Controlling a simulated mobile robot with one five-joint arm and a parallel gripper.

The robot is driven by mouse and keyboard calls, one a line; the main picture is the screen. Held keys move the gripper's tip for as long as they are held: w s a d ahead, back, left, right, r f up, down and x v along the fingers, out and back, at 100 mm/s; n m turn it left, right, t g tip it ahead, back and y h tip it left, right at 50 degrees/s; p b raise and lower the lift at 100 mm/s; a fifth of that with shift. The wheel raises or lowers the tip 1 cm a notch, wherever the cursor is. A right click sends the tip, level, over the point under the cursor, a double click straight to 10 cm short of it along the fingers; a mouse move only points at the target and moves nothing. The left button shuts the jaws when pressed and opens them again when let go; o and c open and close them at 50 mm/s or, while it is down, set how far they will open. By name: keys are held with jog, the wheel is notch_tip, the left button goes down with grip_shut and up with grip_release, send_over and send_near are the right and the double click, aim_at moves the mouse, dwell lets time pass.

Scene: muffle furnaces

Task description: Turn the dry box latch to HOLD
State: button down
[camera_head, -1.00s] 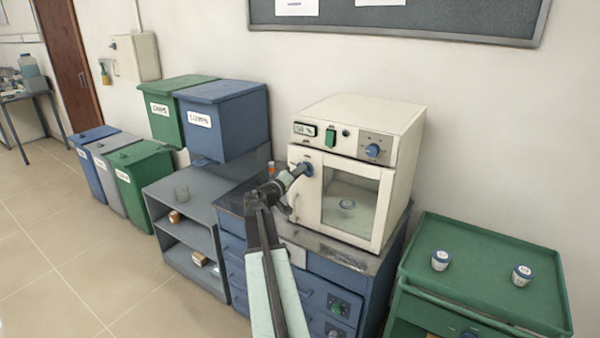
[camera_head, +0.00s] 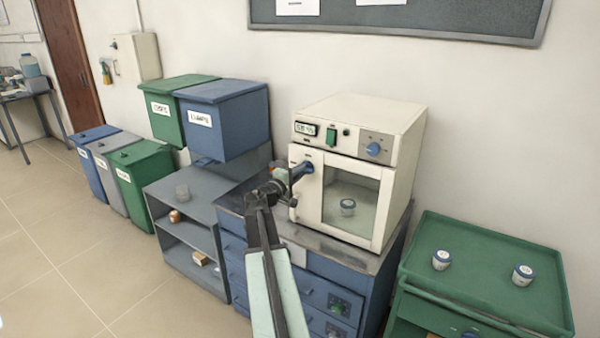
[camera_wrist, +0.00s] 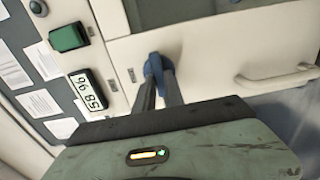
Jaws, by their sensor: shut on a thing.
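The dry box (camera_head: 360,125) is a cream cabinet with a glass door, standing on the blue drawer bench. Its blue latch (camera_head: 309,168) sits at the door's upper left. My gripper (camera_head: 302,171) reaches it from the left and is shut on it. In the wrist view the latch (camera_wrist: 155,66) shows between the two fingertips of my gripper (camera_wrist: 160,80), which hide part of it. Small labels lie near the latch, too small to read. A white jar with a blue band (camera_head: 347,207) stands behind the closed door's glass.
The door handle (camera_wrist: 277,79) lies to the right of the latch in the wrist view. A green switch (camera_wrist: 68,38) and a display (camera_wrist: 91,92) are on the front panel. A green trolley (camera_head: 480,260) with two jars stands at the right. Grey shelves (camera_head: 190,210) stand at the left.

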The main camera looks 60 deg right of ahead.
dwell(0.3)
jog(key=c, duration=1.4)
grip_release()
jog(key=shift+c, duration=0.2)
jog(key=shift+a, duration=0.1)
jog(key=a, duration=0.7)
jog(key=shift+a, duration=0.3)
